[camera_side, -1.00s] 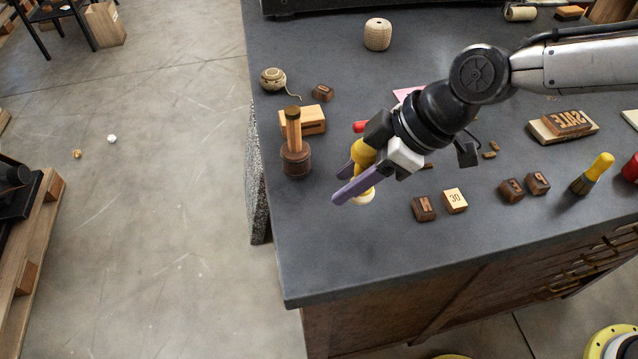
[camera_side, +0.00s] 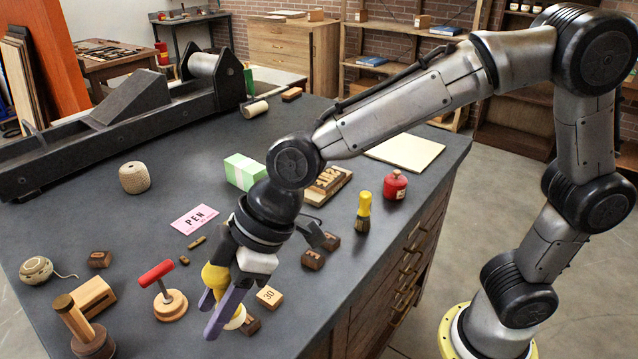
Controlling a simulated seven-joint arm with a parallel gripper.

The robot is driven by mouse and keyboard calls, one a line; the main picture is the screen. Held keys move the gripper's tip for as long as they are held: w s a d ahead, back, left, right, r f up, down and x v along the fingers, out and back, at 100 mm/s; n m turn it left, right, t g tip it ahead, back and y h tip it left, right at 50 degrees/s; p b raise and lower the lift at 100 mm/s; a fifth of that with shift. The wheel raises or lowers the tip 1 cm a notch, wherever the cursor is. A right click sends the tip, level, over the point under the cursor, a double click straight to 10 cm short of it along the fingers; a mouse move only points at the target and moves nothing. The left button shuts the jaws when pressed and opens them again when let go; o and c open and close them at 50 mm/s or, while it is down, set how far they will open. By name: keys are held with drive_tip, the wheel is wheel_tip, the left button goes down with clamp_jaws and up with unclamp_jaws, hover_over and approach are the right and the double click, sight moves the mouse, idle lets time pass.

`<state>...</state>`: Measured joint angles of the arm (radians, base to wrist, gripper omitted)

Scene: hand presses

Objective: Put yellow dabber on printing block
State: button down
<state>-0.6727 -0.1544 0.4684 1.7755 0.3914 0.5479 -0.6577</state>
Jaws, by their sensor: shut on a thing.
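My gripper (camera_side: 217,312) points down and is shut on the yellow dabber (camera_side: 214,276), which has a yellow body and a cream round underside. The purple fingers partly hide it. It appears to be held above the near part of the table, in front of the small "30" block; the exact gap beneath it is hard to tell. The printing block (camera_side: 333,177), wooden with raised letters, lies on a pale board farther back and to the right. My arm partly hides its left side.
A red-handled stamp (camera_side: 165,292) stands left of my gripper. The "30" block (camera_side: 270,297) and several dark letter blocks lie close by. A yellow-handled brush (camera_side: 364,211) and red container (camera_side: 395,185) stand right. A green-white stack (camera_side: 243,171) is behind; a dark press fills the back left.

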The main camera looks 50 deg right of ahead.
drive_tip(key=w+d+r+m+t+h, duration=0.15)
drive_tip(key=w+d+m, duration=0.3)
drive_tip(key=d, duration=0.75)
drive_tip(key=w+d+r+m+t+h, duration=0.1)
drive_tip(key=w+d+m+h, duration=0.3)
drive_tip(key=d, duration=0.7)
drive_tip(key=s+d+r+m+h, duration=0.15)
drive_tip(key=d+m, duration=0.35)
drive_tip(key=d, duration=1.6)
hover_over(327, 183)
drive_tip(key=s, duration=0.1)
wheel_tip(327, 183, down, 4)
drive_tip(key=shift+t, duration=0.35)
drive_tip(key=w+f, duration=0.1)
drive_tip(key=w+d+f, duration=0.1)
drive_tip(key=d+f, duration=0.1)
drive_tip(key=f, duration=0.1)
drive_tip(key=shift+w+f, duration=0.1)
drive_tip(key=shift+w, duration=0.3)
drive_tip(key=shift+x, duration=0.8)
drive_tip(key=shift+w+d+f, duration=0.1)
drive_tip(key=shift+w+f, duration=0.05)
drive_tip(key=shift+f, duration=0.75)
drive_tip(key=shift+w+d+f, duration=0.1)
drive_tip(key=shift+w+f, duration=0.05)
drive_tip(key=shift+f, duration=0.75)
drive_tip(key=shift+a+f, duration=0.1)
